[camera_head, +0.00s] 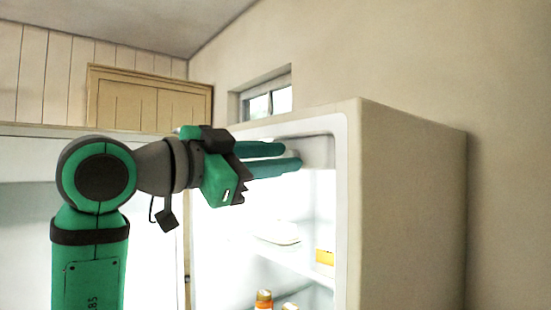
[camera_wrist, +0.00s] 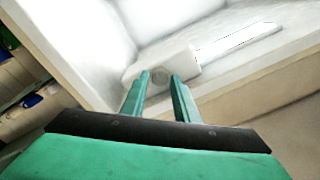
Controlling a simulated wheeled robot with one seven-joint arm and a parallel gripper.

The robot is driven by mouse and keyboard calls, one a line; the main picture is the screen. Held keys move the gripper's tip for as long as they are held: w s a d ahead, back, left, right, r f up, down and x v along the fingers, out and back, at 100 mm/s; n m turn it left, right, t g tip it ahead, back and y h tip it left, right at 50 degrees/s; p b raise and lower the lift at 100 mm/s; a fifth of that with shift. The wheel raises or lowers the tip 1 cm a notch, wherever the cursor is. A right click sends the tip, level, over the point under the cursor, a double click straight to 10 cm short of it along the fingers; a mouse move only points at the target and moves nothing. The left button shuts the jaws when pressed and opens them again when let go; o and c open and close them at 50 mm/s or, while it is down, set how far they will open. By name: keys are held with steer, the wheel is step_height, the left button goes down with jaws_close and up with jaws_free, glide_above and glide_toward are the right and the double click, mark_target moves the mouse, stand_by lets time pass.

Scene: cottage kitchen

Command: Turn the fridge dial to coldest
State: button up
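The fridge (camera_head: 410,200) stands open, its lit inside facing left. In the wrist view, a small round grey dial (camera_wrist: 160,75) sits on the end of a white housing (camera_wrist: 181,58) under the fridge ceiling. My gripper (camera_wrist: 160,78) points at the dial, with one finger on each side of it in the picture. The fingers are apart. I cannot tell whether they touch the dial. In the head view my gripper (camera_head: 294,156) reaches into the top of the fridge, and its fingers largely hide the dial and housing.
A fridge shelf (camera_head: 300,262) below my gripper holds a white dish (camera_head: 276,238) and a yellow box (camera_head: 325,257). Orange-capped containers (camera_head: 264,298) stand lower. The open fridge door (camera_head: 30,220) is behind my arm at left. The fridge's side wall bounds the right.

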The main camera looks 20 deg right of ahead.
steer(key=shift+o, duration=0.8)
steer(key=v, duration=1)
steer(key=shift+s+a, duration=0.2)
steer(key=shift+a, duration=0.15)
